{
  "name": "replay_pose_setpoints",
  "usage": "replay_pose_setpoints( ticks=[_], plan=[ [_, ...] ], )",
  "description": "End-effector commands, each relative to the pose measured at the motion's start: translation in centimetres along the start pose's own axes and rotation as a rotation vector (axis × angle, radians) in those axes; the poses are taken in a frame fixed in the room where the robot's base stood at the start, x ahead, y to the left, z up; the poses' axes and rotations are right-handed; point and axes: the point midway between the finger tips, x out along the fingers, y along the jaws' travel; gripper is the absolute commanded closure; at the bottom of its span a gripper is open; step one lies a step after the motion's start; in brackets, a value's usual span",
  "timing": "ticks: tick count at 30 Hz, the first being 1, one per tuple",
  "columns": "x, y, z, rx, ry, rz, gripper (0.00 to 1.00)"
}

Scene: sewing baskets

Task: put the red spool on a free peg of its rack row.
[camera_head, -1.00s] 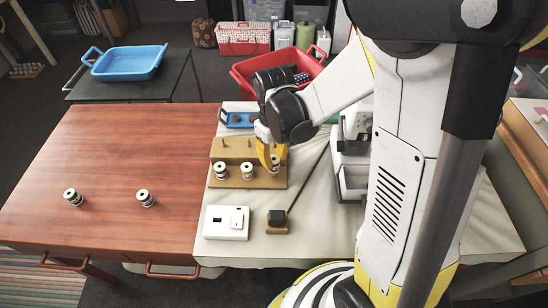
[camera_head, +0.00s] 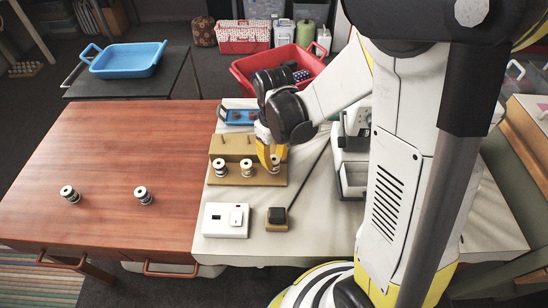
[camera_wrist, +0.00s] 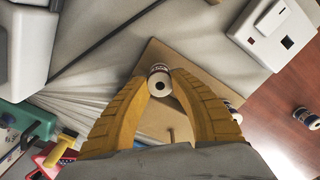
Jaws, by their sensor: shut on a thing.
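My gripper (camera_head: 270,161) is down at the right end of the front row of the wooden rack (camera_head: 233,180). In the wrist view its yellow fingers (camera_wrist: 160,85) are closed around a spool (camera_wrist: 158,84) with a white top and a dark reddish band, which I take for the red spool. In the head view this spool (camera_head: 276,164) is partly hidden by the fingers. I cannot tell whether it is fully seated on a peg. Two other spools (camera_head: 219,168) (camera_head: 246,169) stand upright in the same row. The rack's raised back row has bare pegs (camera_head: 222,139).
Two spools (camera_head: 70,194) (camera_head: 143,195) stand on the reddish wooden table (camera_head: 110,150). In front of the rack are a white box (camera_head: 226,220) and a small dark-topped block (camera_head: 277,217). A blue tray (camera_head: 236,117) lies behind it. A white machine (camera_head: 352,165) stands to the right.

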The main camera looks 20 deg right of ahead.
Motion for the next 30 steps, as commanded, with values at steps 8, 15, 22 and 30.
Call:
replay_pose_setpoints(
  ticks=[8, 15, 22, 30],
  plan=[
    [0.7, 0.0, 0.0, 0.000, 0.000, 0.000, 1.00],
    [1.3, 0.0, 0.0, 0.000, 0.000, 0.000, 1.00],
    [1.8, 0.0, 0.0, 0.000, 0.000, 0.000, 1.00],
    [2.1, 0.0, 0.0, 0.000, 0.000, 0.000, 0.50]
  ],
)
